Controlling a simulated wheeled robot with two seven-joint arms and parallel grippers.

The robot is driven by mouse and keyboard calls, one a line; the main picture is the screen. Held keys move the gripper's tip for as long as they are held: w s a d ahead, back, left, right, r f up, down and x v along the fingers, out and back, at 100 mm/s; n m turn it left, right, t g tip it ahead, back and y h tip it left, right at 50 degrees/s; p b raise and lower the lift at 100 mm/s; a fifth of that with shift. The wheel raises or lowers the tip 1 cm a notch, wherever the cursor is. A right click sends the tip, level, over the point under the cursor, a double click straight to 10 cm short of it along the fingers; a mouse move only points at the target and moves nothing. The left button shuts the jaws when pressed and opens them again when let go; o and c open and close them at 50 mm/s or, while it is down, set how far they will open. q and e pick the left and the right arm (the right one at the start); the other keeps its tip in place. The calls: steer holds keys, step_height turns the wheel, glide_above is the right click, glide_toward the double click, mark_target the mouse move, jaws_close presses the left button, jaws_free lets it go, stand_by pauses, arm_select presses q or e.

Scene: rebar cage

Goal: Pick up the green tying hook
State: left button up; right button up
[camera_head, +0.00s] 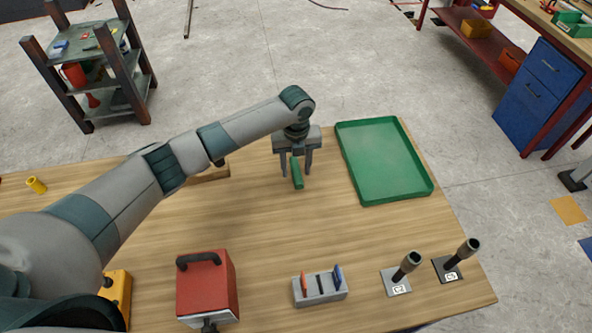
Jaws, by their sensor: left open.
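The green tying hook (297,175) is on the wooden table, left of the green tray, with its green handle showing. My left gripper (296,172) is over it, pointing down, with its two fingers apart on either side of the handle. I cannot tell whether the fingers touch it. The far end of the hook is hidden behind the gripper. My right gripper is not in view.
An empty green tray (384,166) lies right of the gripper. Near the front edge are a red box (207,288), a grey holder (320,290) with small upright tools, and two dark posts on bases (397,283) (447,271). The table (260,230) is clear in the middle.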

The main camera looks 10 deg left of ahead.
arm_select(q)
jaws_close()
steer(key=shift+r, duration=0.15)
steer(key=shift+r+b, duration=0.4)
steer(key=shift+r, duration=0.05)
step_height(320, 180, up, 2)
steer(key=shift+w+r+b, duration=0.1)
steer(key=shift+r+b, duration=0.05)
steer(key=shift+b, duration=0.55)
steer(key=s+d+r+b, duration=0.4)
steer(key=d+r, duration=0.3)
steer(key=d, duration=0.4)
steer(key=shift+s+r, duration=0.3)
